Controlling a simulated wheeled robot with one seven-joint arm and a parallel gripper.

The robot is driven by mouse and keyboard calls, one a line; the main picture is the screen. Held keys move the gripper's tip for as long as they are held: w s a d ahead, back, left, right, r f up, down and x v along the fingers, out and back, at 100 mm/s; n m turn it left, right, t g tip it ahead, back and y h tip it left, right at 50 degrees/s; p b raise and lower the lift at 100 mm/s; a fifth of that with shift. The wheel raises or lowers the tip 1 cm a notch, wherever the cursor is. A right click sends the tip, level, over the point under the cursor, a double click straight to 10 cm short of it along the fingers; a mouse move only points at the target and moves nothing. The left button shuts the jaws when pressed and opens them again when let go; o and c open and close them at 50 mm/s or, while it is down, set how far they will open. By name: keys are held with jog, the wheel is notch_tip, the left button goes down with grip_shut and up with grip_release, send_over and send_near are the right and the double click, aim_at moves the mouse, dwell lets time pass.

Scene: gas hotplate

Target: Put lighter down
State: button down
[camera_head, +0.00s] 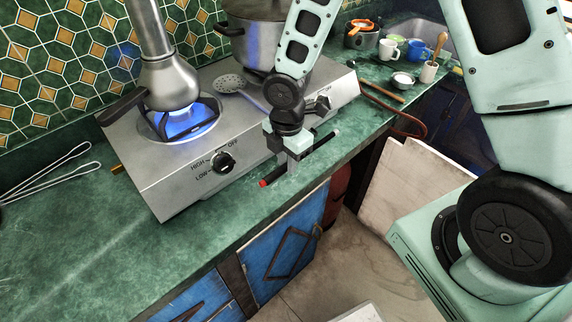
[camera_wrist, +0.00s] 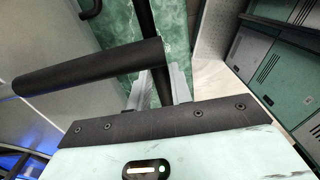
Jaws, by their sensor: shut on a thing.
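The lighter (camera_head: 318,144) is a thin dark rod with a red end at the lower left and a pale tip at the upper right. My gripper (camera_head: 290,164) is shut on it near its middle, at the front strip of the green counter, before the hotplate. In the wrist view, a dark rod (camera_wrist: 147,18) passes between the pale fingers of my gripper (camera_wrist: 160,88). I cannot tell whether the lighter touches the counter. The hotplate (camera_head: 190,185) has its left burner lit with a blue flame (camera_head: 185,124).
A metal pot with a long neck (camera_head: 170,82) stands over the flame, its dark handle to the left. A larger pot (camera_head: 252,42) stands behind my arm. Tongs (camera_head: 50,172) lie on the left counter (camera_head: 75,245), which has free room. Cups (camera_head: 388,50) stand at the back right.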

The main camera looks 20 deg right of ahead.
jog(key=shift+w+f, duration=0.15)
jog(key=shift+f, duration=1.65)
jog(key=c, duration=1.3)
grip_release()
jog(key=shift+f, duration=0.1)
jog(key=shift+o, duration=0.2)
notch_tip(320, 180, up, 12)
jog(key=shift+r+p, duration=0.1)
jog(key=shift+p, duration=0.25)
jog(key=s+a+r+m, duration=0.3)
jog(key=s+r+m, duration=0.2)
jog(key=s, duration=0.5)
jog(key=s+a+r+m, duration=0.3)
jog(key=s+r+m, duration=0.2)
jog(key=s+m, duration=0.4)
jog(key=shift+s+a+r+y, duration=0.2)
jog(key=shift+s+r+y, duration=0.1)
jog(key=shift+s, duration=0.25)
